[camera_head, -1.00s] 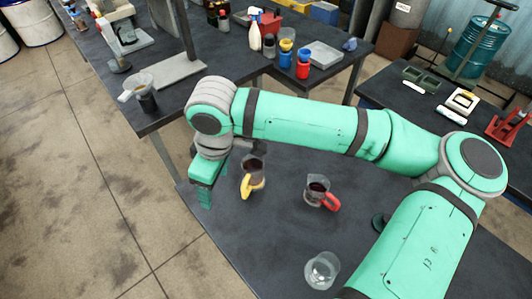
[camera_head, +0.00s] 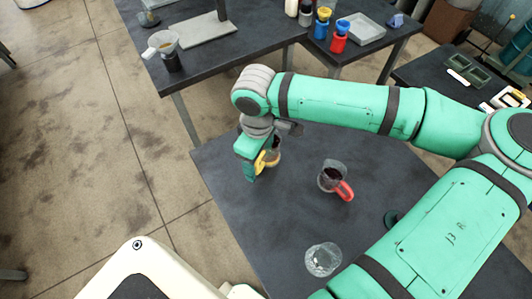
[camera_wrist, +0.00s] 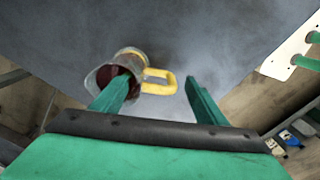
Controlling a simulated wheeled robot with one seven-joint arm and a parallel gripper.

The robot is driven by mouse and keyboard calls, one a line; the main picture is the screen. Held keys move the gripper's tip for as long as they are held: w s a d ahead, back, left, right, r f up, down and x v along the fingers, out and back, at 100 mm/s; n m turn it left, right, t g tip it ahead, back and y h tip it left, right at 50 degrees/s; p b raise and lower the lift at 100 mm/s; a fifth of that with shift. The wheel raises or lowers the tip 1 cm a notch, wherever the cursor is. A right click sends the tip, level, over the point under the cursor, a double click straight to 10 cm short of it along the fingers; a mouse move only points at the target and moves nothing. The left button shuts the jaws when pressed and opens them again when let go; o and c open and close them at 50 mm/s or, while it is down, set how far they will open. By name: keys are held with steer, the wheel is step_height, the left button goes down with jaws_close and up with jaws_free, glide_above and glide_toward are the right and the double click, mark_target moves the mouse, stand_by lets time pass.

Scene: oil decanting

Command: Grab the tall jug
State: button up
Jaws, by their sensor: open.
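A clear jug with dark liquid and a yellow handle stands on the dark table. In the head view the jug (camera_head: 276,150) is partly hidden behind my gripper (camera_head: 254,168). In the wrist view the jug (camera_wrist: 118,70) is left of centre, its handle pointing right. My gripper (camera_wrist: 158,84) is open. In the wrist view, the handle shows between the two fingers, and the left finger overlaps the jug's mouth. I cannot tell whether it is inside or above it. A second jug with a red handle (camera_head: 345,190) stands to the right and also holds dark liquid.
An empty clear glass vessel (camera_head: 323,260) stands nearer the front of the dark table (camera_head: 240,215). Another table at the back holds a cup with a funnel (camera_head: 163,42), a grey slab (camera_head: 193,32) and red and blue containers (camera_head: 340,38).

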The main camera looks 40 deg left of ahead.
mark_target(260, 167)
steer(key=shift+w+f, duration=0.1)
steer(key=shift+f, duration=1.5)
steer(key=c, duration=1.5)
steer(key=shift+r, duration=0.25)
steer(key=shift+r, duration=4.65)
steer(key=shift+r, duration=0.15)
